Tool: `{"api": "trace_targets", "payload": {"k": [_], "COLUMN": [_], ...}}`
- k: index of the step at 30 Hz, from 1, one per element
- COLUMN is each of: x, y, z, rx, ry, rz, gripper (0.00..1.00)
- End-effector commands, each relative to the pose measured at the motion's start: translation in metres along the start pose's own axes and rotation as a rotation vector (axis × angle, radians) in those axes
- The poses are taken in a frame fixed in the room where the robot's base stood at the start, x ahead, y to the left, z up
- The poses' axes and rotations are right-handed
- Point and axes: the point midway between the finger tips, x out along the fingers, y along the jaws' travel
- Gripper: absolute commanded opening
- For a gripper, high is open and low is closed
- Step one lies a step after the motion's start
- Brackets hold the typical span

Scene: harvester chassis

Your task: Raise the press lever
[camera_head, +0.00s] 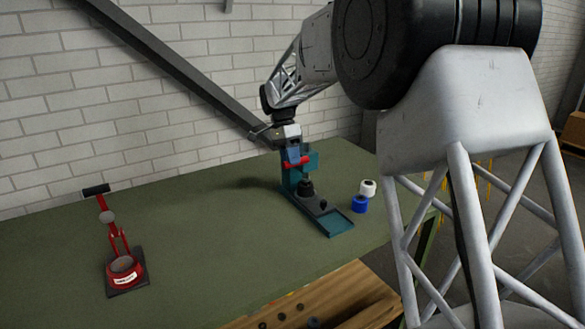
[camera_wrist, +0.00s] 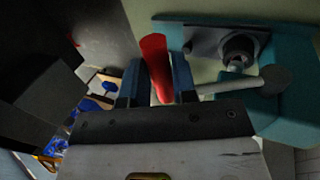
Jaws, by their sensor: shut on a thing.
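The teal press (camera_head: 313,162) stands on the green table with its long base pointing toward the front right. Its lever has a red handle (camera_head: 299,160), which also shows in the wrist view (camera_wrist: 156,62). My gripper (camera_head: 293,154) is at the handle, and in the wrist view its blue fingers (camera_wrist: 158,82) stand on both sides of the red grip, shut on it. The grey lever rod (camera_wrist: 218,88) runs from beside the fingers toward the press body. In the head view, my fingers hide part of the handle.
A red device with a black handle (camera_head: 122,268) stands at the table's left. A white roll (camera_head: 368,187) and a blue roll (camera_head: 360,204) stand right of the press base. The green table (camera_head: 215,245) is clear between the devices. A brick wall (camera_head: 60,130) stands behind.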

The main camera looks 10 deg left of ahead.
Motion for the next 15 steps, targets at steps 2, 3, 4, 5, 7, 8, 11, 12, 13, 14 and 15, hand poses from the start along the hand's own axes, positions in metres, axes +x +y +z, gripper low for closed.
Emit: {"api": "trace_targets", "payload": {"k": [2,3,4,5,7,8,11,12,13,14,15], "x": [-0.004,-0.007,-0.009,-0.011,-0.014,-0.016,-0.019,-0.019,-0.019,-0.020,-0.020], "y": [-0.007,-0.008,-0.009,-0.009,-0.011,-0.012,-0.014,-0.014,-0.015,-0.015,-0.015], "z": [0.000,0.000,0.001,0.001,0.001,0.001,0.001,0.001,0.001,0.001,0.001], "rx": [-0.002,-0.002,-0.002,-0.002,-0.003,-0.003,-0.003,-0.003,-0.003,-0.003,-0.003], "ry": [0.001,0.001,0.001,0.001,0.001,0.001,0.000,0.000,0.000,0.000,0.000], "rz": [-0.003,-0.004,-0.004,-0.003,-0.002,-0.002,-0.001,0.000,0.000,0.000,0.000], "gripper": [0.00,0.00,0.00,0.00,0.00,0.00,0.00,0.00,0.00,0.00,0.00]}}
